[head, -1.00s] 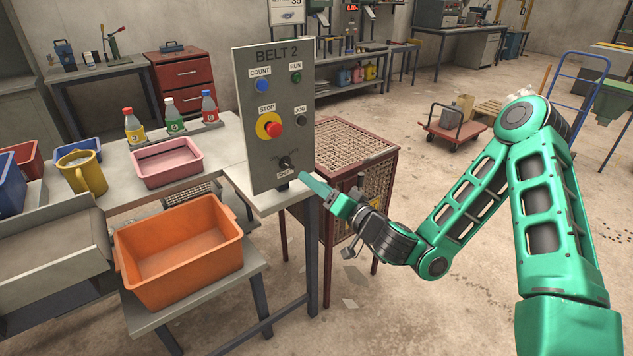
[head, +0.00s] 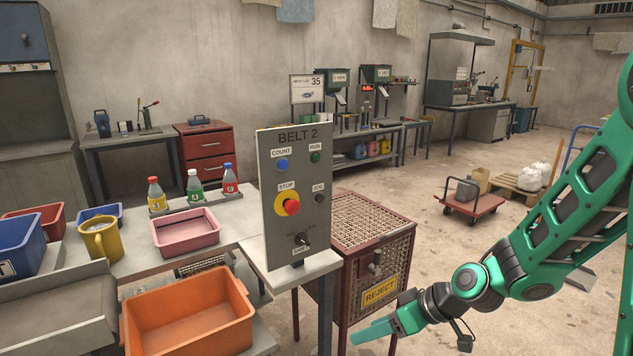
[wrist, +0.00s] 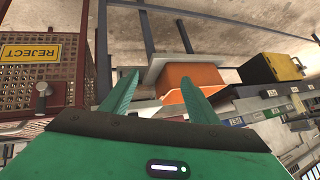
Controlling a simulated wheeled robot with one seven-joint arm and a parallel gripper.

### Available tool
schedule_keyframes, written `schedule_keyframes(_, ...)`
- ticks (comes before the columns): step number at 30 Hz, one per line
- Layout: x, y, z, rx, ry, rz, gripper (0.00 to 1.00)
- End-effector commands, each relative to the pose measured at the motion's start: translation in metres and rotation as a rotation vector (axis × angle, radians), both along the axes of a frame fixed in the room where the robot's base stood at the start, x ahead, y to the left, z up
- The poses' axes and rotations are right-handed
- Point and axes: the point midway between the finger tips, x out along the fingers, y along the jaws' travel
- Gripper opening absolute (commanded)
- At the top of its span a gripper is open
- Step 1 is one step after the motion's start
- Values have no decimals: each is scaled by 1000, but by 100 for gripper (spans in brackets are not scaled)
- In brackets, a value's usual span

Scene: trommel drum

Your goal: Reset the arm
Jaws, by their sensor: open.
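My gripper (head: 372,334) is at the lower middle of the head view, in front of the red mesh reject cage and below the control panel. In the wrist view my gripper (wrist: 158,92) shows two green fingers spread apart with nothing between them. My green arm (head: 570,215) reaches in from the right edge and bends down to the gripper. The BELT 2 control panel (head: 297,240) stands upright at the table's corner, left of the gripper and apart from it.
The reject cage (head: 383,225) stands close behind my gripper. An orange bin (head: 190,310) sits left, and the wrist view shows it (wrist: 192,78) beyond the fingers. A pink tray (head: 185,240) and several bottles are on the table. Open floor lies right, before a red cart (head: 470,207).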

Motion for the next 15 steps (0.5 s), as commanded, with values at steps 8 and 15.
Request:
schedule_keyframes(8,-43,-121,17,-286,205,-242,55)
schedule_keyframes(15,-108,-214,56,-421,399,-584,55)
